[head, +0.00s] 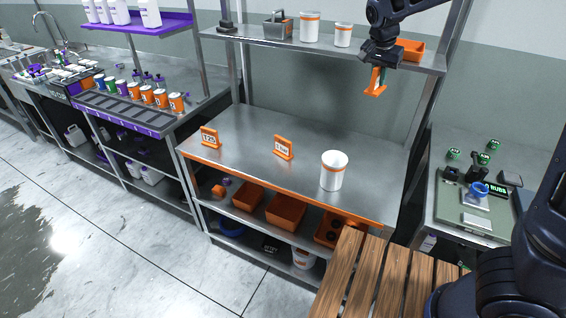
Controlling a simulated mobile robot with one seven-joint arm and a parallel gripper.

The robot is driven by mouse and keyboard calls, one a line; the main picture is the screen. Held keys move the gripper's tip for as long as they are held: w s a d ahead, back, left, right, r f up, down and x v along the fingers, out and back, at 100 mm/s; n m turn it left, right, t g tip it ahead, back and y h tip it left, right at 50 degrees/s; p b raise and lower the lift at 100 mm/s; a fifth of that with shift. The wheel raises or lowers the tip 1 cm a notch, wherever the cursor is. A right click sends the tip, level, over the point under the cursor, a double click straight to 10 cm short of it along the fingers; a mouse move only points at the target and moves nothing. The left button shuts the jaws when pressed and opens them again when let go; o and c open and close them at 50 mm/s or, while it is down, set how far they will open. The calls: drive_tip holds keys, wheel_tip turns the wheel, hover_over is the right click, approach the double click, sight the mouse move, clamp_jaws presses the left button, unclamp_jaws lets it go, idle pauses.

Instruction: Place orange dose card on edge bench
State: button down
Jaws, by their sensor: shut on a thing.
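My gripper (379,70) hangs at the upper right, in front of the upper shelf and above the right part of the steel bench. It is shut on an orange dose card (376,82), which is held in the air, apart from the bench top. The card is seen nearly edge-on, so its print cannot be read. The bench (245,165) has an orange front edge. Two orange cards with white labels stand on it: a left card (210,137) near the left end and a middle card (283,147).
The upper shelf (270,34) holds white tubs, a metal caddy and an orange bin (410,49). Bare bench top lies between the cards and along the back. A wooden slatted surface (365,280) is in front.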

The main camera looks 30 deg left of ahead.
drive_tip(key=a+r+m+h, duration=0.1)
drive_tip(key=a+r+m, duration=0.25)
drive_tip(key=a, duration=1.05)
drive_tip(key=m+g+h, duration=0.2)
drive_tip(key=m+g, duration=0.1)
drive_tip(key=m, duration=0.9)
hover_over(244, 155)
drive_tip(key=a, duration=0.1)
wheel_tip(244, 155, down, 20)
wheel_tip(244, 155, down, 20)
drive_tip(key=shift+s+a, duration=0.1)
drive_tip(key=shift+a, duration=0.05)
drive_tip(key=shift+f, duration=0.15)
drive_tip(key=c, duration=1.6)
unclamp_jaws()
drive_tip(key=shift+o, duration=0.7)
